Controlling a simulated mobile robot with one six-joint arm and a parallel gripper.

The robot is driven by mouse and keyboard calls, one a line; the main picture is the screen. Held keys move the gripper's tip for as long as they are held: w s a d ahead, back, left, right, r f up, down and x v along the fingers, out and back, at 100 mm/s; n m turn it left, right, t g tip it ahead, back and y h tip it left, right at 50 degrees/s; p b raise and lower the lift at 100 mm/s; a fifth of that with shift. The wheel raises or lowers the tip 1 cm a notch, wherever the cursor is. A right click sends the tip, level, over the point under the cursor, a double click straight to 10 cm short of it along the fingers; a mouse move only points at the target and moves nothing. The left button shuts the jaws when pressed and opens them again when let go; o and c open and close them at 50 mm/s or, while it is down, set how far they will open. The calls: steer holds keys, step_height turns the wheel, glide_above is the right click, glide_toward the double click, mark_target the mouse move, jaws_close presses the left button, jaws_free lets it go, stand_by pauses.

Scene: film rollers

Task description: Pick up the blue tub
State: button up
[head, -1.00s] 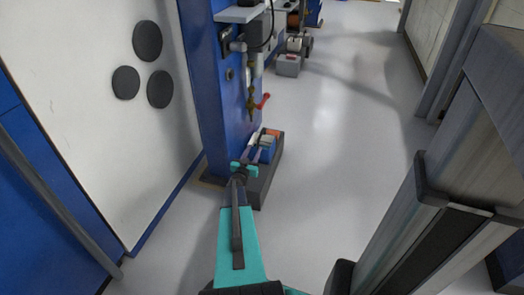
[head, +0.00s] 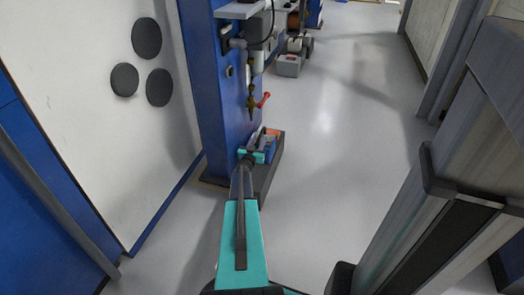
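The blue tub (head: 271,152) is small and sits in a dark grey open tray at the foot of the blue machine column. My gripper (head: 262,140), with its teal body, reaches over the tray just left of the tub and partly covers it. The fingers are small and overlap the tub in the picture. I cannot tell whether they touch it or how far apart they are.
The dark tray (head: 265,181) stands on the floor and also holds an orange item (head: 273,133). The blue column (head: 227,110) rises close behind, with a red-handled valve (head: 262,100) above the tray. Open floor (head: 340,180) lies to the right.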

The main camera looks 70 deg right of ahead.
mark_target(263, 129)
steer(key=shift+d, duration=0.1)
steer(key=shift+w+d+r+b, duration=0.15)
steer(key=shift+d+b, duration=0.45)
steer(key=shift+d, duration=0.65)
steer(key=shift+w+d+b, duration=0.1)
steer(key=shift+d+b, duration=0.5)
steer(key=shift+d, duration=0.65)
steer(key=shift+c, duration=0.3)
jaws_close()
